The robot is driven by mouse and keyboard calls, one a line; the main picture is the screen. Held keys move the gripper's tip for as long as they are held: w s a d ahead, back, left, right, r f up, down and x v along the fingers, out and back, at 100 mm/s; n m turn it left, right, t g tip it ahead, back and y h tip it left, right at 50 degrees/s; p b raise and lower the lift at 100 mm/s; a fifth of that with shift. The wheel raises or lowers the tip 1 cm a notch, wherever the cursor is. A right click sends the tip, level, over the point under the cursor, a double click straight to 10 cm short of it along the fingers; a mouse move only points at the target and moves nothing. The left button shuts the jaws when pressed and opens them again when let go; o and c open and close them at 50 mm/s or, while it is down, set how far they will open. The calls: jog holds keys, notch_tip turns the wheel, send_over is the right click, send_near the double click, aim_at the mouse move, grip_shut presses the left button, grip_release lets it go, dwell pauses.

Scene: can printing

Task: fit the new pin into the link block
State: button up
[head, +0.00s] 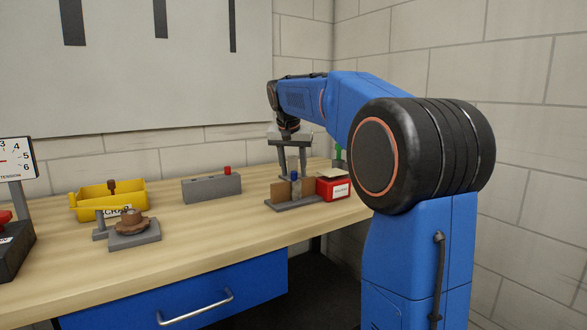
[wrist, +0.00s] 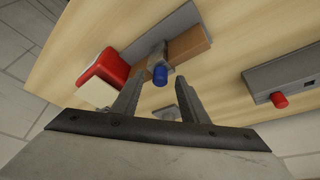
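My gripper (head: 292,162) points down over the right part of the bench, above a small grey stand. In the wrist view its two fingers (wrist: 157,82) are apart, with nothing seen clamped between the tips. A blue-tipped pin (wrist: 160,74) stands upright in the stand, just beyond the fingertips; its blue top shows in the head view (head: 294,175). A long grey block (head: 208,189) lies left of the stand, with a red pin top (head: 227,170) on it; it also shows in the wrist view (wrist: 290,78). I cannot tell which block is the link block.
The stand (head: 290,205) carries brown blocks (head: 280,194) beside the pin. A red box (head: 333,188) sits close on its right, with a green-topped thing (head: 338,152) behind. A yellow bin (head: 90,204) and a brown part on a grey plate (head: 135,240) stand left. The front middle is clear.

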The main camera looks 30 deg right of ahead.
jog(key=v, duration=1.7)
jog(key=shift+s+a+r, duration=0.1)
jog(key=shift+s+a, duration=0.05)
jog(key=s+a+f+n+y, duration=0.1)
jog(key=s+a+f+n, duration=0.2)
jog(key=s+f, duration=0.8)
jog(key=s+a+f+n+t+y, duration=0.1)
jog(key=s+a+f+n, duration=0.1)
jog(key=s+a+f, duration=0.4)
jog(key=s+a+f+n+y, duration=0.1)
jog(key=s+a+f+n, duration=0.2)
jog(key=s+f, duration=1.4)
notch_tip(320, 180, down, 6)
jog(key=shift+a+n+t, duration=0.3)
jog(key=shift+a, duration=0.4)
jog(key=shift+s, duration=0.15)
